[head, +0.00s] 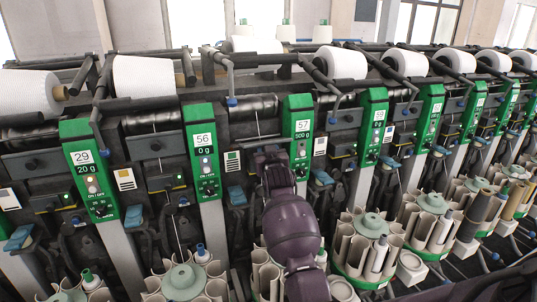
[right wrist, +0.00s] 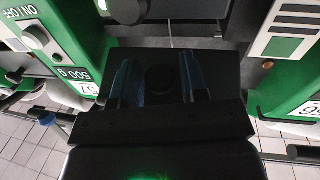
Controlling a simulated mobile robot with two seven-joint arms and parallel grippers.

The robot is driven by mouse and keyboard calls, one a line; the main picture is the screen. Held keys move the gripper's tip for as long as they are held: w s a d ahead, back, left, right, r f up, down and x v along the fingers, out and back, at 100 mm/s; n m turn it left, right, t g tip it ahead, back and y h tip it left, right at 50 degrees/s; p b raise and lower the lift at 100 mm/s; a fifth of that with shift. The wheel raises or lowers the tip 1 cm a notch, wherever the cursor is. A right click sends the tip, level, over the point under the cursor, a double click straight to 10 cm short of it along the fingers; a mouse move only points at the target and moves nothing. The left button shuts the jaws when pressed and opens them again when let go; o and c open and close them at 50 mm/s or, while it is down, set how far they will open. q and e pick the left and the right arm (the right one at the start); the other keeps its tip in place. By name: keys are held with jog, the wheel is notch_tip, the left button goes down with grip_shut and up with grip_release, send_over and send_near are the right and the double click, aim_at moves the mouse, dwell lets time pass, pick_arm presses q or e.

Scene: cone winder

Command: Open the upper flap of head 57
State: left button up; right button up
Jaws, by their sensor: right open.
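Head 57 has a green panel (head: 302,130) marked 57 and 500 g; it also shows upside down at the left of the right wrist view (right wrist: 70,55). A dark flap (right wrist: 225,65) with a round knob (right wrist: 160,80) lies ahead of my right gripper (right wrist: 160,88). The gripper is open, with one finger on each side of the knob in that view; contact cannot be told. The flap looks shut. In the head view my purple right arm hides most of the flap and the fingers. My left gripper is not in view.
The green panel of head 56 (head: 203,150) stands to the left of my right arm. A blue lever (head: 236,195) sits beside the arm. Bobbin magazines (head: 369,240) stand low in front, and white yarn cones (head: 340,62) lie above. Tiled floor shows between the machine parts.

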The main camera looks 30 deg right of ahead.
jog(key=v, duration=1)
jog(key=shift+s+b, duration=0.3)
jog(key=shift+s, duration=0.1)
jog(key=shift+a+r, duration=0.1)
jog(key=shift+a, duration=0.05)
jog(key=s+a+f+n+g+y, duration=0.1)
jog(key=s+a+f+y, duration=0.1)
jog(key=s+a+f, duration=0.2)
jog(key=s+a+f+n+g+y, duration=0.1)
jog(key=s+a+f+n+y, duration=0.1)
jog(key=s+f, duration=0.7)
jog(key=s+a+f+n+y, duration=0.1)
jog(key=s+a+f+y, duration=0.2)
jog(key=s+a+f, duration=0.3)
notch_tip(320, 180, down, 5)
jog(key=shift+s+a+n+g, duration=0.2)
jog(key=shift+s+n+g, duration=0.2)
jog(key=shift+s, duration=0.35)
jog(key=shift+o, duration=0.5)
jog(key=s+f+g, duration=0.2)
jog(key=s+f, duration=0.3)
jog(key=s, duration=0.3)
jog(key=shift+s+f, duration=0.3)
jog(key=shift+s, duration=0.1)
jog(key=shift+o, duration=0.9)
jog(key=shift+s+d+f, duration=0.15)
jog(key=shift+s+d, duration=0.05)
jog(key=shift+s, duration=0.05)
